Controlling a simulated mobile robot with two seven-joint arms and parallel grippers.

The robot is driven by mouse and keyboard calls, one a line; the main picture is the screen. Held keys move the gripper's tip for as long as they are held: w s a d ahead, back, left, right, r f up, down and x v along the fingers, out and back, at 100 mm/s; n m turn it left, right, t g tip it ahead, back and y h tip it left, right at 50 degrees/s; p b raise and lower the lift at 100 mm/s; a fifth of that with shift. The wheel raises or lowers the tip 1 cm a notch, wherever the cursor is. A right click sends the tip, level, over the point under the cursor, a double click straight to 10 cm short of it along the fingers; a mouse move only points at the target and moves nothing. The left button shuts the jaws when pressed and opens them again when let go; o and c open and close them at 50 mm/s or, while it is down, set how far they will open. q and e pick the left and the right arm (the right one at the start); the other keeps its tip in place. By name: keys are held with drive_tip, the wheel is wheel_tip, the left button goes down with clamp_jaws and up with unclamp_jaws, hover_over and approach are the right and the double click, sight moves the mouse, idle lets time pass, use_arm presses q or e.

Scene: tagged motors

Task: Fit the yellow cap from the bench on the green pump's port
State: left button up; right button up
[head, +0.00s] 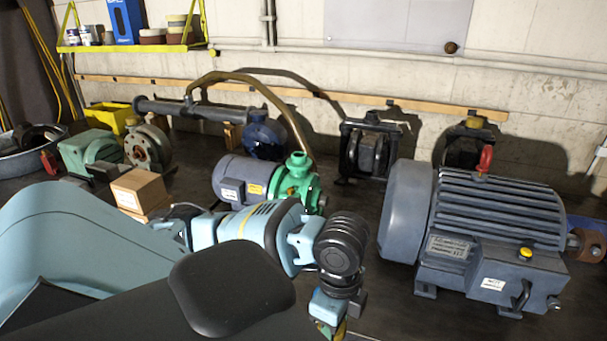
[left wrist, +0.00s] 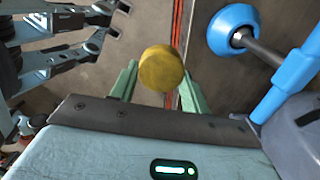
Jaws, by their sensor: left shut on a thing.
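The yellow cap (left wrist: 161,69) is a short round disc held between the two pale green fingers of my left gripper (left wrist: 158,78) in the left wrist view. In the head view my left arm's black wrist hangs in front of the green pump, and its gripper is mostly cut off at the bottom edge. The green pump (head: 300,187) stands mid-bench, coupled to a grey-blue motor (head: 243,181). Its port (head: 298,160) points up at the top, apart from the cap and with no yellow on it. My right gripper cannot be made out.
A large grey motor (head: 480,215) fills the right of the bench. A bent brass-coloured pipe (head: 250,80) arches behind the green pump. Dark pumps (head: 370,148) line the back.

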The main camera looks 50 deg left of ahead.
use_arm(q)
drive_tip(key=w+d+r+n, duration=0.2)
drive_tip(key=w+d+n, duration=0.3)
drive_tip(key=n, duration=0.9)
drive_tip(key=w, duration=0.3)
drive_tip(key=shift+w+d+r, duration=0.15)
drive_tip(key=shift+d+r, duration=0.05)
drive_tip(key=shift+r, duration=0.2)
